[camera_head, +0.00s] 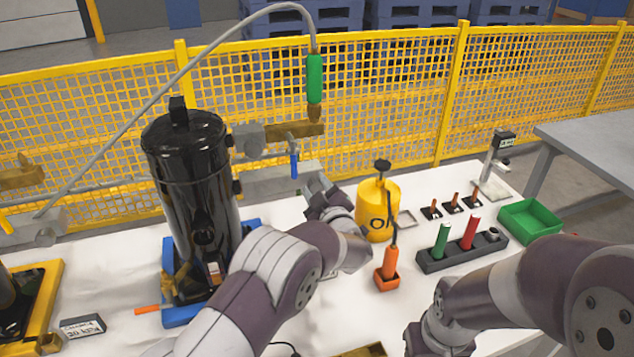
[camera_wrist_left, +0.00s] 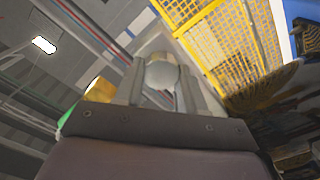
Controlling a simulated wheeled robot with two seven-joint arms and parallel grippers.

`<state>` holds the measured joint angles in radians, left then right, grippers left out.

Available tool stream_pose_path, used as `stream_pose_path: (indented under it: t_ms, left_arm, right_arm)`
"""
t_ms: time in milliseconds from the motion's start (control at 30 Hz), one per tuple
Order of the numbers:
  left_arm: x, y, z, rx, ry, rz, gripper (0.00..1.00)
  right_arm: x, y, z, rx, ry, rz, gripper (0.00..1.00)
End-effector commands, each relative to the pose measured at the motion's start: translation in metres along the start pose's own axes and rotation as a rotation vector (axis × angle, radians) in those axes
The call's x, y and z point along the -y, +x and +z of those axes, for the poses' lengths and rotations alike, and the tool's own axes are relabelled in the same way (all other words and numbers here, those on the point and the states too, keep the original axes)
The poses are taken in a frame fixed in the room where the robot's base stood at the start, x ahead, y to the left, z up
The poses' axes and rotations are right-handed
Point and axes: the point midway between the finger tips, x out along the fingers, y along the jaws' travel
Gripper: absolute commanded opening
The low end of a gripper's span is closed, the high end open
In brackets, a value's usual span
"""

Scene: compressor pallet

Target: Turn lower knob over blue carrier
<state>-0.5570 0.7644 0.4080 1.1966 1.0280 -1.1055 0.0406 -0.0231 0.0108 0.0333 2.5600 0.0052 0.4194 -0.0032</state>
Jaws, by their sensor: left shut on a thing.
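A black compressor (camera_head: 195,190) stands upright in the blue carrier (camera_head: 178,316). Grey bars and a brass fitting (camera_head: 295,131) extend right from it, with a blue-handled lever (camera_head: 294,165) near the bar end. My left gripper (camera_head: 318,188) is at the end of the lower grey bar (camera_head: 275,182). In the left wrist view its fingers are closed around a round grey knob (camera_wrist_left: 161,74). The hand hides most of the knob in the head view. My right arm enters from the right, but its gripper fingers are out of view.
A hose with a green coupling (camera_head: 314,78) hangs above my left gripper. A yellow canister (camera_head: 377,209), an orange-handled tool (camera_head: 388,265), a black holder (camera_head: 462,252) and a green bin (camera_head: 530,219) stand to the right. A yellow mesh fence (camera_head: 385,100) runs behind.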

Motion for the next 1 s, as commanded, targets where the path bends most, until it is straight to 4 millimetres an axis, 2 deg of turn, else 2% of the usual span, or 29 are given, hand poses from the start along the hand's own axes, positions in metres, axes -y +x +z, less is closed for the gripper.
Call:
stream_pose_path:
  t_ms: [300,1000]
  left_arm:
    - [-0.002,-0.001,0.0,0.005,0.299,-0.001,0.09]
    - [-0.003,-0.001,0.002,0.006,0.96,0.0,0.09]
  right_arm:
    - [0.0,-0.022,-0.003,0.0,0.0,0.0,0.43]
    - [0.0,-0.057,-0.007,0.0,0.0,0.0,0.43]
